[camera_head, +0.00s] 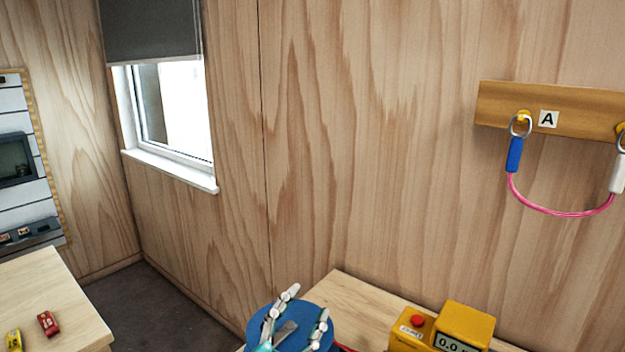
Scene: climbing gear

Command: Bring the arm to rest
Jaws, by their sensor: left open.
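My left gripper (308,303) is at the bottom middle of the head view. Its two pale fingers are spread apart, with nothing seen between them. The fingers show in front of a round blue object (318,304) at the left end of the light wooden bench. I cannot tell whether they touch it. The frame's bottom edge cuts off the rest of the gripper and arm. My right gripper is not in view.
A yellow device (466,322) with a display and a red-buttoned box (411,331) stand right of the gripper. A pink cord (560,211) hangs from wall board A (580,110). A table (40,290) at left holds small red and yellow items.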

